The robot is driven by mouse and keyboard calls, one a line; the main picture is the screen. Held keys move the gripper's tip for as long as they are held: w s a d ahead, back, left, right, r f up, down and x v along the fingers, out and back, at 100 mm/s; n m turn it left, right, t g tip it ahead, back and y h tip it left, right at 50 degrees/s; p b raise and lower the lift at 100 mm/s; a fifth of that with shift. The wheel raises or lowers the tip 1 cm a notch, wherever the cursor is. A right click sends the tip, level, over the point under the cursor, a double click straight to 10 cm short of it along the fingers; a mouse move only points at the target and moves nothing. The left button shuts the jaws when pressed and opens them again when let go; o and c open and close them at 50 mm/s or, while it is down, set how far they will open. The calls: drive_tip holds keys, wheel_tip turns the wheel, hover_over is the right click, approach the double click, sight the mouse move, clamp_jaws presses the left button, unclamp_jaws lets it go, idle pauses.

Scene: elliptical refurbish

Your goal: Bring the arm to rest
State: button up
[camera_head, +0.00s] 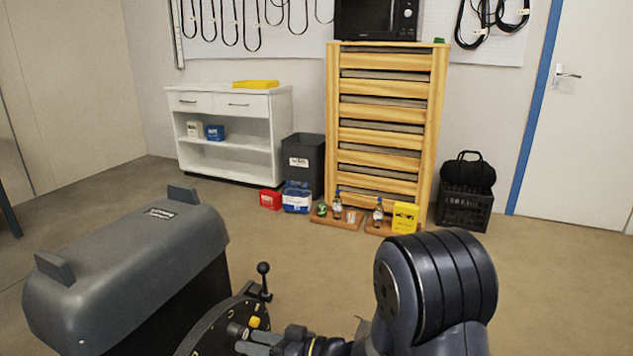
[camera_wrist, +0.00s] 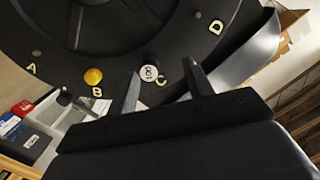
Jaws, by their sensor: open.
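My gripper (camera_wrist: 160,68) is open, with its two dark fingers apart in the wrist view. It is close to a black round panel (camera_wrist: 215,45) lettered A, B, C and D. A silver round button (camera_wrist: 150,73) by the C appears between the fingertips; I cannot tell whether anything touches it. A yellow button (camera_wrist: 93,76) by the B is to the left of the fingers. In the head view my arm (camera_head: 435,285) is bent at the lower right and reaches left to the panel's edge (camera_head: 215,335).
A large grey machine housing (camera_head: 130,265) stands at the left beside the panel, with a black ball-topped lever (camera_head: 263,280). A white cabinet (camera_head: 230,130), a dark bin (camera_head: 303,165), a wooden drawer tower (camera_head: 385,125) and a black crate (camera_head: 464,207) line the back. The floor between is open.

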drive_tip(key=s+d+g+h+p, duration=0.1)
drive_tip(key=h+p, duration=0.1)
drive_tip(key=s+d+r+n+g+h+p, duration=0.1)
drive_tip(key=s+d+h+p, duration=0.1)
drive_tip(key=shift+n+g+h+p, duration=0.3)
drive_tip(key=shift+g+h, duration=0.1)
drive_tip(key=shift+s, duration=0.1)
idle(0.4)
